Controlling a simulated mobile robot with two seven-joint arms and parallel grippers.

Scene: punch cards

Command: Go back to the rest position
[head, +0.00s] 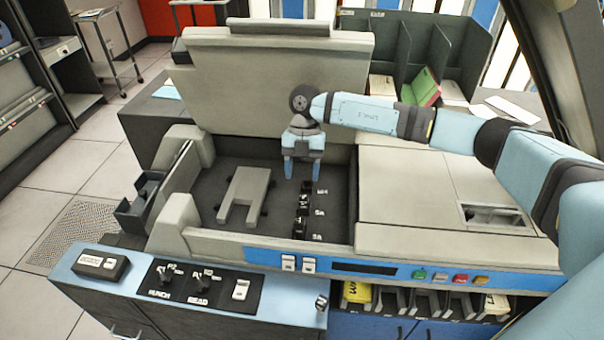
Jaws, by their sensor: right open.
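My right gripper (303,172) hangs with its fingers pointing down over the open bay of a beige card machine. Its two fingers are apart and nothing shows between them. It is above and a little behind a row of small black switches (302,205) on the bay floor. A grey forked block (244,193) lies in the bay to the left of the gripper. My right arm reaches in from the right, over the machine's flat right cover. My left gripper is not in view.
The machine's raised lid (265,85) stands behind the gripper. A blue control panel (190,290) with switches runs along the front left. Coloured buttons (440,277) sit at the front right. A divided rack (420,60) holding folders stands behind my arm.

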